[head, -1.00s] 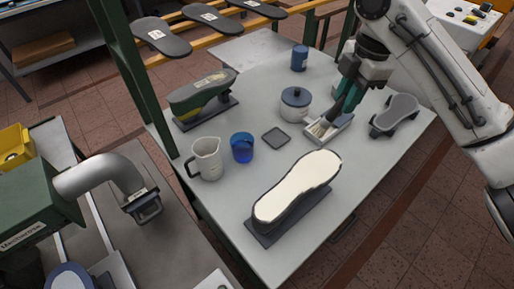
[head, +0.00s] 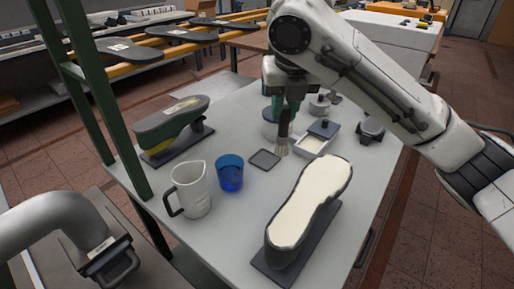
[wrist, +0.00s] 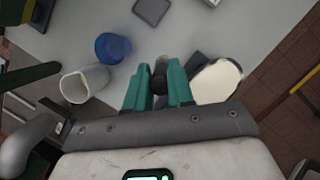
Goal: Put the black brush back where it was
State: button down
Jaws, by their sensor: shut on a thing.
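My gripper (head: 285,105) is shut on the black brush (head: 284,124), which hangs upright with its pale bristles down. The bristles appear above the table, just left of a white tray (head: 311,145) and right of a dark square pad (head: 264,158). In the wrist view, the brush's dark handle (wrist: 159,78) sits between the teal fingers of my gripper (wrist: 159,90). The bristle end is not visible there. The pad also shows at the top of the wrist view (wrist: 152,11).
A blue cup (head: 230,173) and a white jug (head: 191,189) stand left. A pale-topped shoe last (head: 310,205) stands front right, and a green one (head: 172,127) at the back left. A dark blue object (head: 323,128) is at the tray. The table's front middle is clear.

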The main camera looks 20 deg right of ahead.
jog(key=w+f, duration=1.2)
jog(key=shift+w+f, duration=0.15)
jog(key=shift+f, duration=0.05)
jog(key=shift+d+f, duration=0.1)
jog(key=shift+f, duration=0.05)
jog(key=c, duration=1)
grip_release()
jog(key=v, duration=1.2)
jog(key=shift+w+r, duration=0.1)
jog(key=shift+r, duration=0.1)
